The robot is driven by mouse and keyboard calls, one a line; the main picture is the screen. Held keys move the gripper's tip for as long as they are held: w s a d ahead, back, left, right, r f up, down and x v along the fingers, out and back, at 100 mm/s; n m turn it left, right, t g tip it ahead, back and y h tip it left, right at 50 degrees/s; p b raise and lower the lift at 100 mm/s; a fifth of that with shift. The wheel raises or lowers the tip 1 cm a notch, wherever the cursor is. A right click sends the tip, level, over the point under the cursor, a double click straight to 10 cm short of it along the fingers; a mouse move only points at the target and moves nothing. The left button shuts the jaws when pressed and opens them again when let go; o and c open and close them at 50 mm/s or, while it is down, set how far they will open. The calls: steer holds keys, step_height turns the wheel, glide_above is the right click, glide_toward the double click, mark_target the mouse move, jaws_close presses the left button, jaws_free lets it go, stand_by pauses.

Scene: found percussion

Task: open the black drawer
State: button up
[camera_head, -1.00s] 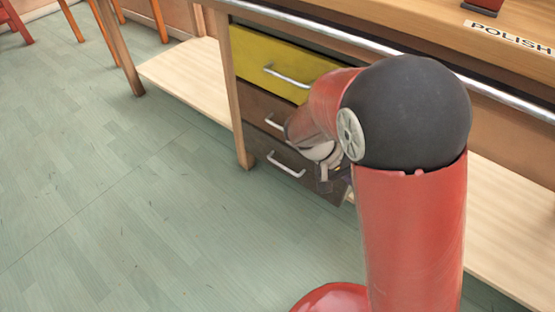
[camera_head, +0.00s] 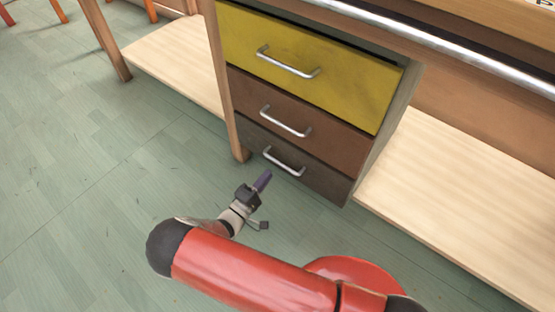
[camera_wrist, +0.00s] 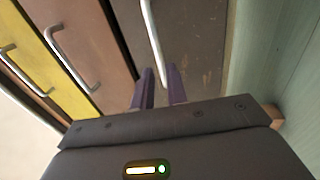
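The black drawer (camera_head: 313,174) is the lowest of three in the unit and is closed, its front flush. Its silver bar handle (camera_head: 283,160) shows clear. In the wrist view the handle (camera_wrist: 152,40) runs down toward the gap between the fingers against the dark drawer front (camera_wrist: 190,45). My gripper (camera_head: 263,181) is in front of the drawer, just below and left of the handle. In the wrist view my gripper (camera_wrist: 160,85) is open, with two purple fingers apart. The head view shows a small space between fingertips and handle.
A brown drawer (camera_head: 300,116) and a yellow drawer (camera_head: 310,68) sit above, both closed with silver handles. A wooden leg (camera_head: 228,100) stands left of the unit. Pale low shelves (camera_head: 450,190) lie on both sides. The green floor (camera_head: 90,220) is open at left.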

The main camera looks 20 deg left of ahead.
mark_target(278, 162)
steer(key=x, duration=0.7)
steer(key=shift+d, duration=0.1)
jaws_close()
steer(key=shift+s, duration=0.1)
steer(key=r+b+v, duration=0.1)
steer(key=r+v, duration=0.1)
steer(key=v, duration=0.9)
steer(key=r+b+v, duration=0.2)
steer(key=v, duration=1)
steer(key=shift+s+a+r, duration=0.25)
steer(key=shift+s+a, duration=0.1)
steer(key=shift+s, duration=0.35)
jaws_free()
